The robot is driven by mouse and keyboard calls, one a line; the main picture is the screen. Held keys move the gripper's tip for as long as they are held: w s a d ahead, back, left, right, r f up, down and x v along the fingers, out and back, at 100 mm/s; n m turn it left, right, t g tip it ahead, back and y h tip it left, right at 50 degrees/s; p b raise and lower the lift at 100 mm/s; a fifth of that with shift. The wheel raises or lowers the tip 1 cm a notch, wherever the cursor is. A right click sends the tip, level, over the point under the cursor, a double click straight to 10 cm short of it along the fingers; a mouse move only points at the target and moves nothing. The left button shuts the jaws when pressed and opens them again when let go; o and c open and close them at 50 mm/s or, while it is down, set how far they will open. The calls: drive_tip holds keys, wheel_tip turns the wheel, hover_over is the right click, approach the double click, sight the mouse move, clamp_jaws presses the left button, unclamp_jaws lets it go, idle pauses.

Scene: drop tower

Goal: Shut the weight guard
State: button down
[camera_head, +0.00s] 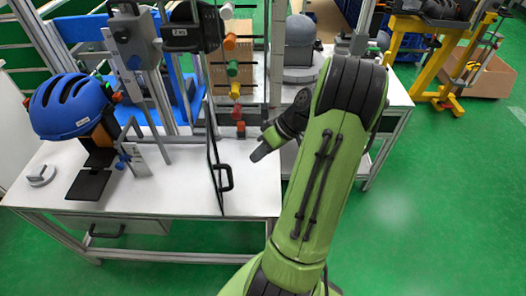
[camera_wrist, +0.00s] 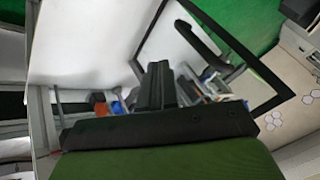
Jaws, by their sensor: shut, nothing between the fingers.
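The weight guard (camera_head: 210,160) is a clear panel in a thin black frame with a black handle (camera_head: 227,178). In the head view it stands nearly edge-on, swung out from the tower over the white table. In the wrist view its frame (camera_wrist: 245,50) and handle (camera_wrist: 197,40) lie beyond my fingers. My gripper (camera_head: 257,155) is shut and empty, to the right of the guard and a little above the handle in the head view. Its fingers also show in the wrist view (camera_wrist: 158,72). I cannot tell whether they touch the guard. A black weight block (camera_head: 193,27) hangs in the tower behind.
A blue helmet (camera_head: 70,105) sits on a stand at the table's left. A grey puck (camera_head: 41,176) lies near it. Coloured knobs (camera_head: 232,68) line a board behind the guard. The white table (camera_head: 180,190) is bare around the guard's left side. A grey dome (camera_head: 300,45) stands behind my arm.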

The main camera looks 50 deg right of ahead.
drive_tip(key=w+a+f+b, duration=0.1)
drive_tip(key=w+a+f, duration=0.1)
drive_tip(key=a, duration=0.3)
drive_tip(key=shift+a+f+b, duration=0.15)
drive_tip(key=shift+f+b, duration=0.2)
